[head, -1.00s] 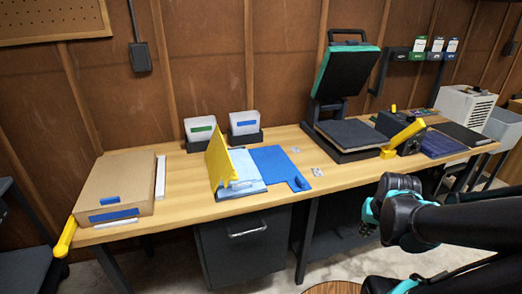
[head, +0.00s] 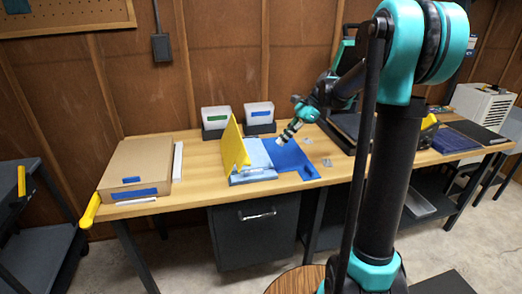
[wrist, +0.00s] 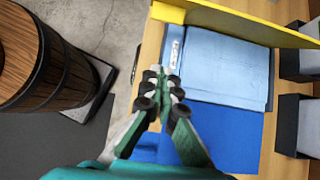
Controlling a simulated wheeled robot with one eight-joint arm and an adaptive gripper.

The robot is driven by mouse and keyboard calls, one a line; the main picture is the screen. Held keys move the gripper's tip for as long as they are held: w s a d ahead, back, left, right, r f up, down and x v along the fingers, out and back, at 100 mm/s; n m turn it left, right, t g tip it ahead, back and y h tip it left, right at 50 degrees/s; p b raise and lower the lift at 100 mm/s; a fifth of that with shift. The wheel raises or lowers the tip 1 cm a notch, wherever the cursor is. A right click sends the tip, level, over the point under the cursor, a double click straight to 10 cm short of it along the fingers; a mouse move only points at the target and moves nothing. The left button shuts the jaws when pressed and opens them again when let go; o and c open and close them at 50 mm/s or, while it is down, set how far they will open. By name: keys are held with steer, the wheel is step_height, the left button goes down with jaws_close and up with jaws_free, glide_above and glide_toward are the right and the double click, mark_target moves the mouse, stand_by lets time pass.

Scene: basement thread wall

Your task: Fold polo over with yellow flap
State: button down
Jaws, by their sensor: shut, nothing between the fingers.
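The yellow flap (head: 233,148) stands raised at the left of the folding board; it also runs along the top of the wrist view (wrist: 245,22). The light blue polo (head: 256,158) lies flat and folded at the foot of the flap, and shows in the wrist view (wrist: 225,65). A darker blue panel (head: 292,160) of the board lies flat to the right of the polo. My gripper (head: 281,142) is over the blue panel beside the polo in the head view. In the wrist view its fingertips (wrist: 160,78) are together and empty, near the board's front edge.
Two bins (head: 215,120) stand behind the board. A cardboard box (head: 138,168) lies at the left of the wooden table. A heat press (head: 345,120) is behind my arm. In the wrist view, a wooden barrel (wrist: 40,60) stands on the floor.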

steer(key=s+a+f, duration=0.2)
steer(key=a+f, duration=0.3)
steer(key=a, duration=0.4)
steer(key=shift+s+f, duration=0.3)
steer(key=shift+s, duration=0.05)
steer(key=shift+a, duration=0.1)
